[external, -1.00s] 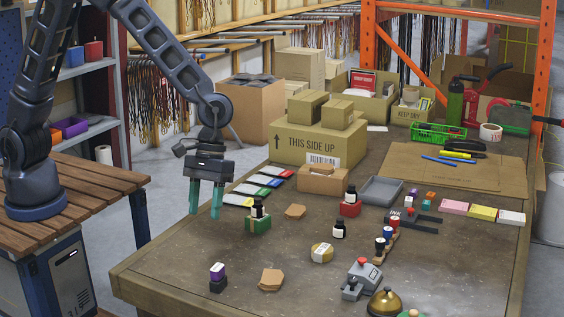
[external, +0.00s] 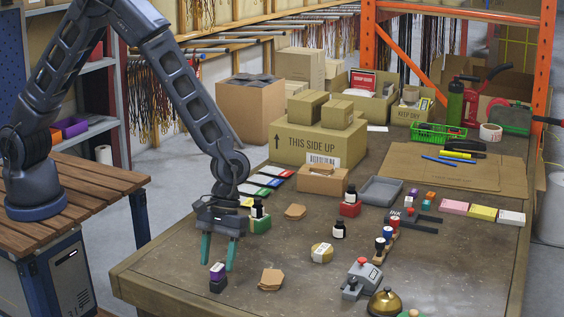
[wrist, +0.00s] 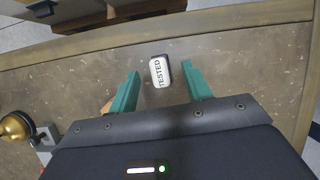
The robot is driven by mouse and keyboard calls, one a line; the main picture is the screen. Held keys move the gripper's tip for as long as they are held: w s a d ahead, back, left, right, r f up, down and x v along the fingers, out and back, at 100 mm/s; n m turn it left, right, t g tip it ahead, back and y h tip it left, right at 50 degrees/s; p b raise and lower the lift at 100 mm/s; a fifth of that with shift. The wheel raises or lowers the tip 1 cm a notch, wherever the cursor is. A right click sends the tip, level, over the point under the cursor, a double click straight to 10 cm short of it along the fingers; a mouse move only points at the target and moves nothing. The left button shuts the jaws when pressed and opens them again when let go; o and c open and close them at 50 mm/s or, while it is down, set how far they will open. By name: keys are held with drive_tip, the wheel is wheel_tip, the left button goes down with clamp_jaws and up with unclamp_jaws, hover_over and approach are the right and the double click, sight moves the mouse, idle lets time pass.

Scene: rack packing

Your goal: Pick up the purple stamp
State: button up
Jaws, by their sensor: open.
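The purple stamp (external: 217,268) stands upright near the front left of the workbench, with a purple upper part and a black base. In the wrist view the stamp (wrist: 160,74) shows from above with a white label reading "TESTED". My gripper (external: 218,266) is open and empty, pointing down over the stamp. In the wrist view the stamp lies between the two green fingertips of my gripper (wrist: 160,70), with a gap on each side. The fingers do not appear to touch it.
A brown cardboard piece (external: 271,279) lies right of the stamp. A tape roll (external: 322,253), a grey device (external: 361,277) and a brass bell (external: 385,302) are farther right. The bench's left edge is close by.

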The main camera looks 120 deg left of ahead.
sight(218, 266)
drive_tip(key=x, duration=0.5)
drive_tip(key=shift+a+f, duration=0.1)
drive_tip(key=shift+a, duration=0.15)
clamp_jaws()
